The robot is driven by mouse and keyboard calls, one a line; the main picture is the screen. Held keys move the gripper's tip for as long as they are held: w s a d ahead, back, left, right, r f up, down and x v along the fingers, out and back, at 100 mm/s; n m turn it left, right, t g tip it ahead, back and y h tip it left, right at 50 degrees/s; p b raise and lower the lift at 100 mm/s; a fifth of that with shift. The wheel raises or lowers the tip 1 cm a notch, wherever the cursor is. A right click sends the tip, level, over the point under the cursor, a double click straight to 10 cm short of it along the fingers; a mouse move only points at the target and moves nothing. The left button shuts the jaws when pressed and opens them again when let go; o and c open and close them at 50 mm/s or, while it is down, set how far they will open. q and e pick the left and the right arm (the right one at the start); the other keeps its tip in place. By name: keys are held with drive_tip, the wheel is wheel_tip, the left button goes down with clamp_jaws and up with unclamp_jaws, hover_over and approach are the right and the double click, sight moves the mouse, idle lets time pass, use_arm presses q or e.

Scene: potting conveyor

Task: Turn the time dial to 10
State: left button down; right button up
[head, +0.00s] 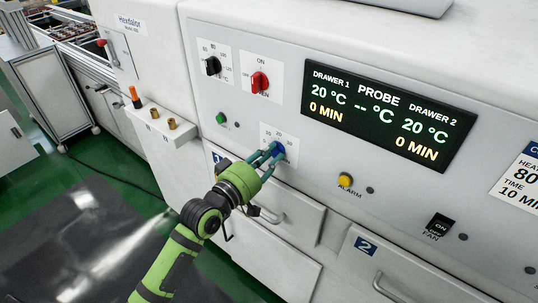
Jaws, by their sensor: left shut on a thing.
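The time dial (279,148) is a small blue knob on the white front panel (230,140), with a printed scale plate (269,130) above it showing 10, 20 and 30. My left gripper (271,153) is shut on the blue knob, its fingers around it and partly covering it. I cannot read where the knob points. The display (380,108) shows 20 °C and 0 MIN for drawer 1 and for drawer 2, with dashes for the probe. My right gripper is not in view.
A black temperature knob (212,66), a red ON switch (260,82) and a green button (220,118) sit up and left of the dial. A yellow alarm button (345,181) and a black fan switch (438,226) lie to the right. Drawer handles (272,217) project below.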

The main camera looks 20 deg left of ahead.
use_arm(q)
drive_tip(key=shift+f, duration=0.1)
drive_tip(key=c, duration=1.1)
unclamp_jaws()
drive_tip(key=v, duration=1.2)
drive_tip(key=a+f+g+y, duration=0.2)
drive_tip(key=f, duration=0.7)
drive_tip(key=a+f+g+y, duration=0.1)
drive_tip(key=a+f+y, duration=0.1)
drive_tip(key=f, duration=0.8)
drive_tip(key=s+a+f+m+g+y, duration=0.1)
drive_tip(key=s+f+g, duration=0.15)
drive_tip(key=f, duration=0.65)
drive_tip(key=s+a+f+m+g, duration=0.15)
drive_tip(key=s+f, duration=0.25)
drive_tip(key=f, duration=0.5)
drive_tip(key=s+d+f+m+g, duration=0.1)
drive_tip(key=s+f+g, duration=0.2)
drive_tip(key=s+f, duration=0.3)
drive_tip(key=s+d+f+m+g, duration=0.2)
drive_tip(key=s+f, duration=0.5)
drive_tip(key=s, duration=0.7)
drive_tip(key=s+d+f+m+g+y, duration=0.1)
drive_tip(key=s+f+m+g, duration=0.1)
drive_tip(key=s+f+g, duration=0.2)
drive_tip(key=s+f, duration=0.3)
drive_tip(key=s, duration=0.3)
drive_tip(key=shift+d, duration=0.2)
